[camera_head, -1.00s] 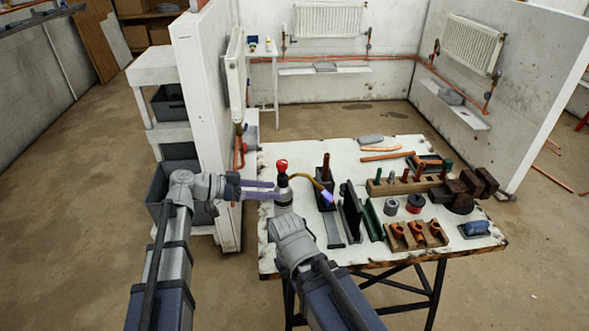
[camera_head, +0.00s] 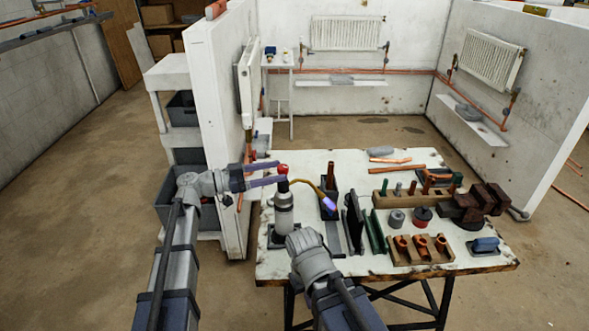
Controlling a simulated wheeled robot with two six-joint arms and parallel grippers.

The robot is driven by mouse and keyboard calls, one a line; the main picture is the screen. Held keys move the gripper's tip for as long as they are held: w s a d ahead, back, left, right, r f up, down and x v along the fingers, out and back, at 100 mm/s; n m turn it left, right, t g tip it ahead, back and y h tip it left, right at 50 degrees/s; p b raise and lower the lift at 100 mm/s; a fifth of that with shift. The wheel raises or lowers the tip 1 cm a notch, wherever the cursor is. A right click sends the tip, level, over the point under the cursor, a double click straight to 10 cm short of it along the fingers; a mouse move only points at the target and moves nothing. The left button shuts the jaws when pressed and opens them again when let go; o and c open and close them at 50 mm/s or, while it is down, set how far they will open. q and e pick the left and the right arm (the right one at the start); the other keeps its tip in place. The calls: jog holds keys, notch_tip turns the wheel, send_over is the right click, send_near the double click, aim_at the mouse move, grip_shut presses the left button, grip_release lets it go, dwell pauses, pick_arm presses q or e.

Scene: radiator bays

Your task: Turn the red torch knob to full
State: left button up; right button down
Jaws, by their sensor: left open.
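The torch (camera_head: 283,213) stands upright near the table's left side, a pale grey canister with a dark neck. Its red knob (camera_head: 283,169) is on top. A curved brass tube (camera_head: 309,187) runs right from the neck to a blue-violet flame (camera_head: 329,203). My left gripper (camera_head: 282,173) comes in from the left with its two purple fingers apart. The fingertips are level with the red knob, one on its far side and one on its near side. I cannot tell whether they touch it. My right gripper (camera_head: 309,250) is at the table's front, its fingers hidden.
The table (camera_head: 470,258) holds dark upright plates (camera_head: 354,218), a wooden block with copper fittings (camera_head: 421,249), a rack (camera_head: 422,197) and dark bricks (camera_head: 481,201) right of the torch. A white partition (camera_head: 219,120) stands close left of the table.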

pick_arm(q)
jog(key=x, duration=0.6)
grip_shut()
dwell(0.6)
